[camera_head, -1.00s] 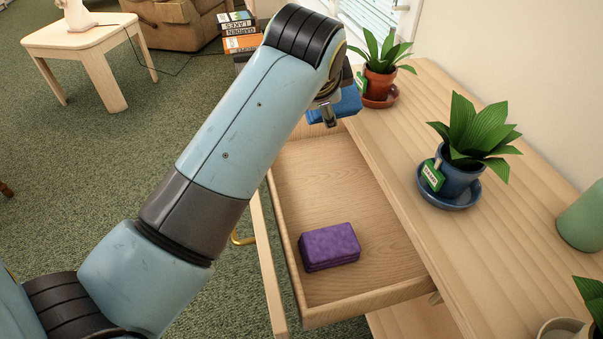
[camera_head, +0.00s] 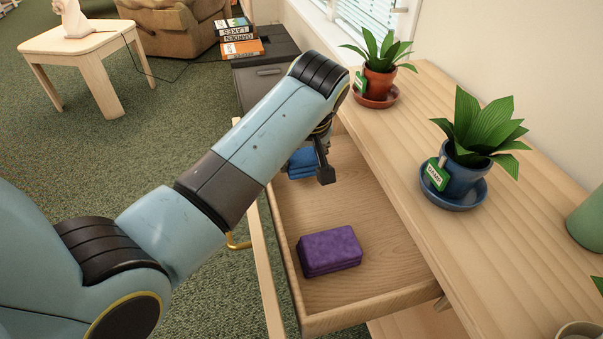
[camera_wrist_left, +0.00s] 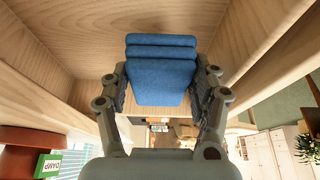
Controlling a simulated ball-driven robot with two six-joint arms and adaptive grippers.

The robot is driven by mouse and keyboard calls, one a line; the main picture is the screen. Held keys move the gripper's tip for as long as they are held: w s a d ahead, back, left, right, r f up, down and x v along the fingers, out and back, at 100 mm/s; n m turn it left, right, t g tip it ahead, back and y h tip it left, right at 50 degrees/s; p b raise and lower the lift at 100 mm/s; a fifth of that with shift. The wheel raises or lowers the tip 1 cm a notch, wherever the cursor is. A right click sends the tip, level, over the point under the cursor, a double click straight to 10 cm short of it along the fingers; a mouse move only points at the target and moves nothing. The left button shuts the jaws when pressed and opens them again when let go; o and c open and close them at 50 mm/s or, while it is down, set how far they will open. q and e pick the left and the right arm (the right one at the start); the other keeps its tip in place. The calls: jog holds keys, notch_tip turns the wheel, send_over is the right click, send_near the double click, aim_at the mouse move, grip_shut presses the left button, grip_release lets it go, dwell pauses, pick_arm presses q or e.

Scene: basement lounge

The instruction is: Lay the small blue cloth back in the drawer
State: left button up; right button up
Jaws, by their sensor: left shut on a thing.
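The small blue cloth (camera_head: 302,164), folded in layers, is at the far end of the open wooden drawer (camera_head: 345,292). My left gripper (camera_head: 314,172) is shut on it. In the left wrist view, the cloth (camera_wrist_left: 161,70) sits between the two fingers (camera_wrist_left: 160,92), with the drawer's pale wood around it. I cannot tell whether the cloth touches the drawer floor. My arm hides part of the drawer's left side. My right gripper is not in view.
A wooden top (camera_head: 400,150) borders the drawer on the right. It carries a plant in a terracotta pot (camera_head: 378,82) and one in a blue pot (camera_head: 460,180). A brass handle (camera_head: 236,242) is on the drawer's left front. The drawer's middle floor is bare.

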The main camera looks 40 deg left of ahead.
pick_arm(q)
notch_tip(320, 180, down, 4)
jog(key=shift+f+b, duration=0.1)
jog(key=shift+b, duration=0.35)
jog(key=shift+f, duration=0.15)
jog(key=shift+c, duration=0.4)
jog(key=o, duration=1.1)
jog(key=shift+s+d+r+p, duration=0.1)
jog(key=shift+r+p, duration=0.5)
jog(key=shift+p, duration=0.05)
jog(key=p+v, duration=1.1)
jog(key=p, duration=0.2)
jog(key=shift+s, duration=0.1)
